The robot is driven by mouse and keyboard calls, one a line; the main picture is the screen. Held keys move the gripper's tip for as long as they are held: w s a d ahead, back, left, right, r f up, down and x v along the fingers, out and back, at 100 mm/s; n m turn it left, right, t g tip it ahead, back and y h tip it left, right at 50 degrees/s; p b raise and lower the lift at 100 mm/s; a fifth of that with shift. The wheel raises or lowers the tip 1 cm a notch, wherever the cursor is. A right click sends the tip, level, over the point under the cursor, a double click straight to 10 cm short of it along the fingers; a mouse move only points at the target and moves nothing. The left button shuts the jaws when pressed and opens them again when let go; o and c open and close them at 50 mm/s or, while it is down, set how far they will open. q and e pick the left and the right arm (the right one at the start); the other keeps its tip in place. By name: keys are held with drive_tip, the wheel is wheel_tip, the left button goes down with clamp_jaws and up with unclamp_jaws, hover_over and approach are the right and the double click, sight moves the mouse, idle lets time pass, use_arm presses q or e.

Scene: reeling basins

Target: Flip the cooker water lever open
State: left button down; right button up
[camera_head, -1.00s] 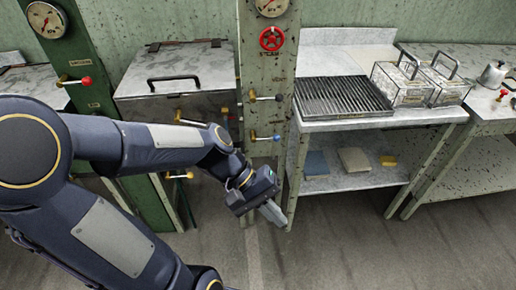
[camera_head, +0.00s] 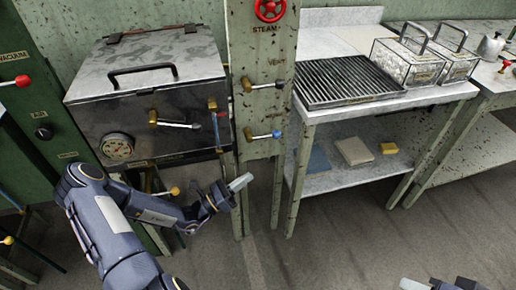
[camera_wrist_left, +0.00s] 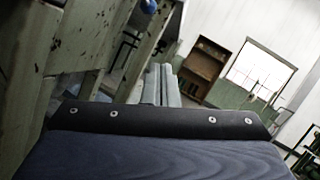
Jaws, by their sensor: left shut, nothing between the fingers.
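The closed fingers (camera_wrist_left: 161,85) also show in the left wrist view, with a blue knob (camera_wrist_left: 148,6) at the top edge. Only a small part of my right gripper (camera_head: 414,285) shows at the bottom right; its jaws cannot be made out.
The metal cooker box (camera_head: 95,75) stands left. The floor in front is clear.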

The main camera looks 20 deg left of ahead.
use_arm(q)
drive_tip(key=shift+w+a+f+n+t+y, duration=0.25)
drive_tip(key=shift+a+f+n+t+y, duration=0.25)
drive_tip(key=shift+a+f+n+y, duration=0.15)
drive_tip(key=shift+w+d+r, duration=0.1)
drive_tip(key=a+r+x, duration=0.1)
drive_tip(key=r+x, duration=0.1)
drive_tip(key=x, duration=1)
drive_tip(key=shift+w+r+b, duration=0.25)
drive_tip(key=shift+r+b, duration=0.05)
